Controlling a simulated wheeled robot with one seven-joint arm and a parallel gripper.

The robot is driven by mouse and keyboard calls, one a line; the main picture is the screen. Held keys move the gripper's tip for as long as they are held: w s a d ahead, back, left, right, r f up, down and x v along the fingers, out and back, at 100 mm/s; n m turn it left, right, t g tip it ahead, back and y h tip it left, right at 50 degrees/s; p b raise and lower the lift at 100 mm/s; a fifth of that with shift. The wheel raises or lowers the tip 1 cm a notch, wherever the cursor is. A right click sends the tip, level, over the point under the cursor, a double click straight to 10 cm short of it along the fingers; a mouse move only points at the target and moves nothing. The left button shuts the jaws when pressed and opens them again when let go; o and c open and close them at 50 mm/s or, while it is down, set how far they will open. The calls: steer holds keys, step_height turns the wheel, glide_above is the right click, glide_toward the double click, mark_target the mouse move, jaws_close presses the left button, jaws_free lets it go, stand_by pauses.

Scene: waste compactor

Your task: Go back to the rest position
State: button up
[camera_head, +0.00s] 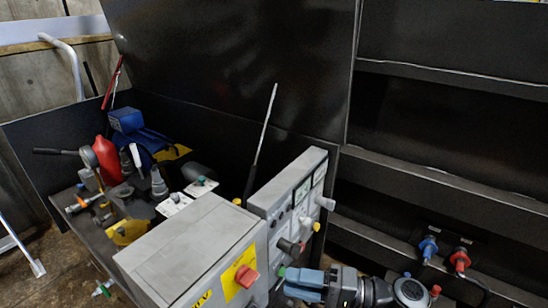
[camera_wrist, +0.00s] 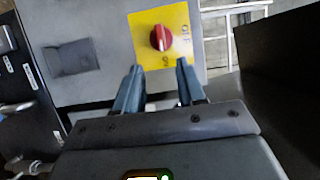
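My gripper (camera_wrist: 160,66) shows in the wrist view with its two blue-grey fingers apart and nothing between them. In the head view my gripper (camera_head: 286,284) is at the bottom centre, to the right of the grey control box (camera_head: 196,250). A red rotary switch (camera_head: 246,277) on a yellow plate is on the side of this box. In the wrist view the red switch (camera_wrist: 160,37) lies just beyond the fingertips, in line with the gap. I see clear space between the fingers and the switch, so they appear apart.
A grey panel (camera_head: 290,190) with several knobs and plugs stands behind the box. A red bottle (camera_head: 107,160), a blue box (camera_head: 126,119) and valves crowd the left. A dark frame with blue (camera_head: 428,248) and red (camera_head: 460,261) connectors is at the right.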

steer(key=s+d+f+m+t+h, duration=0.1)
steer(key=s+f+m+t+h, duration=0.1)
steer(key=s+f+h, duration=0.4)
steer(key=s+d+f+t+h+p, duration=0.1)
steer(key=s+d+f+h, duration=0.25)
steer(key=s, duration=0.45)
steer(key=s+d+f+t+h+p, duration=0.1)
steer(key=s+d+f+t+h, duration=0.15)
steer(key=s+d, duration=0.4)
steer(key=s+d+r+n+t+h+p, duration=0.1)
steer(key=s+d+r+h, duration=0.3)
steer(key=s+r, duration=0.65)
steer(key=s+r+n+t+h, duration=0.1)
steer(key=s+r+n+t, duration=0.2)
steer(key=r, duration=1.2)
steer(key=s+n+p, duration=0.1)
steer(key=s, duration=0.2)
steer(key=shift+s+a, duration=0.15)
steer(key=shift+a, duration=0.1)
